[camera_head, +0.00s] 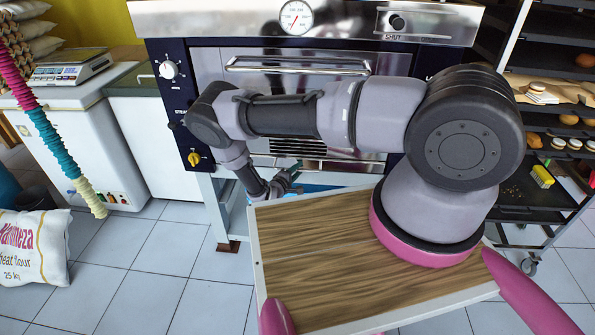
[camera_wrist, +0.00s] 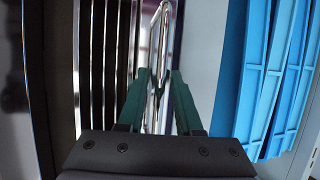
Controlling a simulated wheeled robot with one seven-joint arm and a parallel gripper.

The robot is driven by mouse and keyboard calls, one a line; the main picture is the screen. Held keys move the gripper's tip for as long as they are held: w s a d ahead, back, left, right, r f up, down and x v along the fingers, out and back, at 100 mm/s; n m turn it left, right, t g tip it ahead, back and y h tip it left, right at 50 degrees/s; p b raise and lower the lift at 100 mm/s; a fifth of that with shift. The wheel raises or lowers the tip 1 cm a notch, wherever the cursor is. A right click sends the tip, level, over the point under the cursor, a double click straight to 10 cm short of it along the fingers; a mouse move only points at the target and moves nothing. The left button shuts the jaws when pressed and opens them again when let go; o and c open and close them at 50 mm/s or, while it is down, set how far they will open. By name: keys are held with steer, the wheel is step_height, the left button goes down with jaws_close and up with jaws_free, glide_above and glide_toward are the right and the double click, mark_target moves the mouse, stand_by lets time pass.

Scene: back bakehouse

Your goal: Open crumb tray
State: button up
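The crumb tray seems to be the shiny metal front low on the oven, under the louvred vent (camera_head: 298,147); my wrist hides part of it in the head view. In the wrist view a thin metal bar handle (camera_wrist: 163,42) runs up the middle, in front of bright metal. My gripper (camera_head: 284,184) is at the lower front of the oven. In the wrist view its two green fingers (camera_wrist: 159,76) stand apart, with the handle between them. I see a gap between the fingers and cannot tell if either touches the handle. No pulled-out tray shows.
The oven door has a long bar handle (camera_head: 298,65) above my arm. Blue ribbed items (camera_wrist: 272,80) lie close to my gripper on the right in the wrist view. A flour sack (camera_head: 32,247) and white chest (camera_head: 75,130) stand left, a rack (camera_head: 545,190) right.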

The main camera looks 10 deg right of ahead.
jaws_close()
stand_by(1.2)
